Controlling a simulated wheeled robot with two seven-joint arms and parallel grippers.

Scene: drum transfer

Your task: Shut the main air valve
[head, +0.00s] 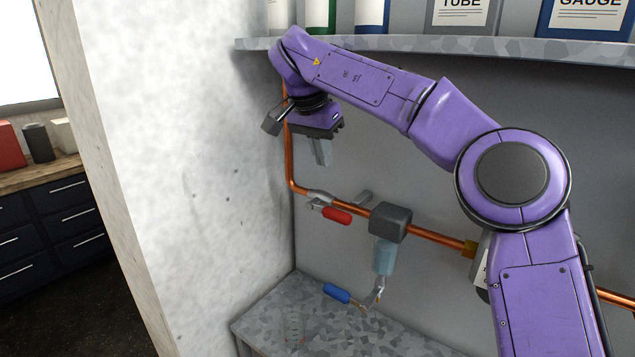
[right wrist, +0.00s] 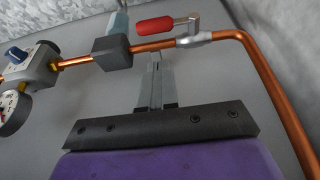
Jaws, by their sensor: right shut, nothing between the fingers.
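The air valve has a red lever handle (head: 337,215) and a grey body on the copper pipe, near the pipe's bend by the white wall. The red handle lies roughly along the pipe, in front of it; the right wrist view shows the handle (right wrist: 155,25) beside the valve body (right wrist: 193,38). My right gripper (head: 322,160) is shut and empty, above the valve in the head view. In the right wrist view the closed fingertips (right wrist: 156,62) point toward the pipe near the red handle, seemingly apart from it. My left gripper is out of view.
A dark filter block (head: 391,222) with a pale blue bowl (head: 384,258) sits on the pipe. A blue handle (head: 337,292) shows lower, above the grey ledge (head: 270,310). A shelf (head: 430,47) with containers runs above. The right wrist view shows a gauge (right wrist: 14,110).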

